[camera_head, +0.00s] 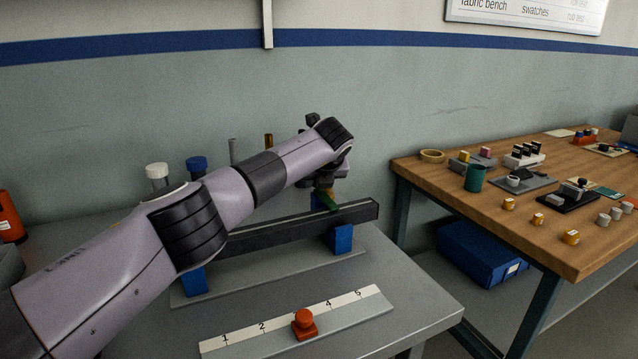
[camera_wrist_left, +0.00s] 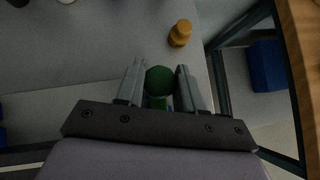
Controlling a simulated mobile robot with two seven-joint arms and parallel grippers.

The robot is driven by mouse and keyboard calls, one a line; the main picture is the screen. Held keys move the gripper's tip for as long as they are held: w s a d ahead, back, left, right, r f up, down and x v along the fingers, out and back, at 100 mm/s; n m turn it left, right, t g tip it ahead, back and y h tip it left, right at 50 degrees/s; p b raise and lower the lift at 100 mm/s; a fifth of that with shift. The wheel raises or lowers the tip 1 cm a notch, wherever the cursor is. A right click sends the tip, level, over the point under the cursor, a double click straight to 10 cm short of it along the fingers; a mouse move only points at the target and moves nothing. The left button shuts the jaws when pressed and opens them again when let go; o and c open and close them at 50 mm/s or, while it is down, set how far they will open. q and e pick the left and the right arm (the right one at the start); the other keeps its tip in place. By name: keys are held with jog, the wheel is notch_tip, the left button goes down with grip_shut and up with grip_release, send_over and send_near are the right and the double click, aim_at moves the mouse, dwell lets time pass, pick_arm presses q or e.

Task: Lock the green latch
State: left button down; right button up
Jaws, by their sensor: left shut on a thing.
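The green latch (camera_head: 329,201) stands at the right part of a dark horizontal bar (camera_head: 290,226) held by blue blocks on a grey plate. My left arm reaches in from the left, and my left gripper (camera_head: 325,186) is at the latch's upper end. In the left wrist view the latch's round green knob (camera_wrist_left: 160,78) sits between the two fingers of my left gripper (camera_wrist_left: 160,88), which is shut on it. The latch's lower part is mostly hidden in that view. My right gripper is not in view.
A numbered strip with a red slider knob (camera_head: 304,321) lies at the front of the grey table. White-capped (camera_head: 157,171) and blue-capped (camera_head: 197,164) posts stand behind my arm. An orange knob (camera_wrist_left: 180,33) stands near the gripper. A wooden bench (camera_head: 520,200) with small items is at the right.

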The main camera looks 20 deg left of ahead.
aim_at(323, 200)
pick_arm(q)
jog(key=shift+w+a+r, duration=0.1)
jog(key=shift+a+r, duration=0.05)
jog(key=shift+r, duration=0.2)
jog(key=c, duration=1)
grip_release()
jog(key=o, duration=0.3)
jog(key=shift+f, duration=0.2)
jog(key=shift+b+v, duration=0.5)
jog(key=shift+v, duration=3)
jog(key=shift+r, duration=0.1)
